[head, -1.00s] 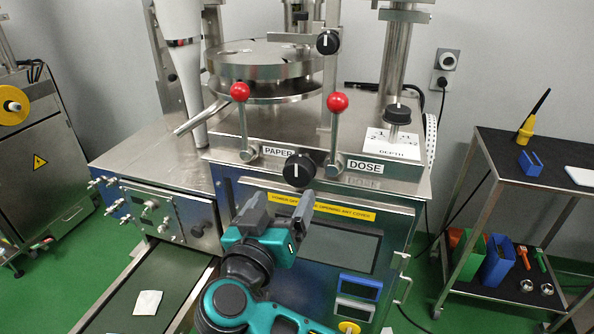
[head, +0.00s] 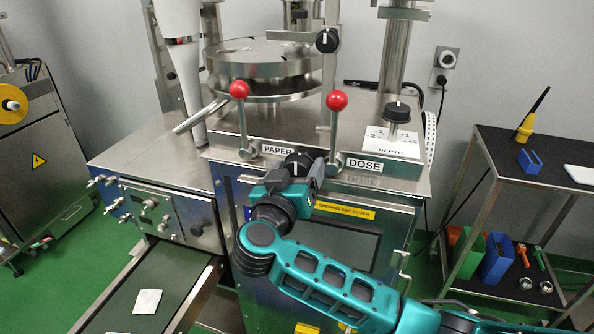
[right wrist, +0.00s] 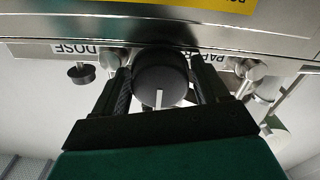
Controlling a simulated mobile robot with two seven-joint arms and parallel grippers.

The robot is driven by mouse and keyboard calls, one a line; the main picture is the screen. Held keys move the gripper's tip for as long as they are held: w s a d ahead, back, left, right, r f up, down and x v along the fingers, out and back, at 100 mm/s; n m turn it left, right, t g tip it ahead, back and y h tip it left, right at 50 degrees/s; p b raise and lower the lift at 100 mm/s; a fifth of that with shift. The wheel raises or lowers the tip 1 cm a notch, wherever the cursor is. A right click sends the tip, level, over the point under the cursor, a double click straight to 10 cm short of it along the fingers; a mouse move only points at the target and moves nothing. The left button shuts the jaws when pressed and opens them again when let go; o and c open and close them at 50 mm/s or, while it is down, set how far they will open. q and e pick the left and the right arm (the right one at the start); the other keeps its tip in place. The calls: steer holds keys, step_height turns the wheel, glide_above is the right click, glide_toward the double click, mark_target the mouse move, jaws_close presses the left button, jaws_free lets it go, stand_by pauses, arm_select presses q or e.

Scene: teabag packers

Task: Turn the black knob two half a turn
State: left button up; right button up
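A round black knob (head: 297,162) with a white mark sits on the machine's front edge between the PAPER and DOSE labels. It fills the middle of the right wrist view (right wrist: 158,72), its white mark pointing down in that picture. My right gripper (head: 296,176) is at this knob, with one finger on either side of it. Whether the fingers press on the knob or stand slightly apart is unclear. Another black knob (head: 327,41) is on the upright bar above, and a third black knob (head: 397,111) stands over the DEPTH plate at right. My left gripper is out of view.
Two red-ball levers, the left one (head: 239,90) and the right one (head: 337,101), rise close to either side of the front knob. A dark conveyor (head: 165,285) with a white packet (head: 148,301) lies lower left. A black trolley (head: 545,165) stands at right.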

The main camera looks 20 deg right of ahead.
steer(key=c, duration=0.8)
steer(key=shift+m, duration=3.4)
steer(key=o, duration=1)
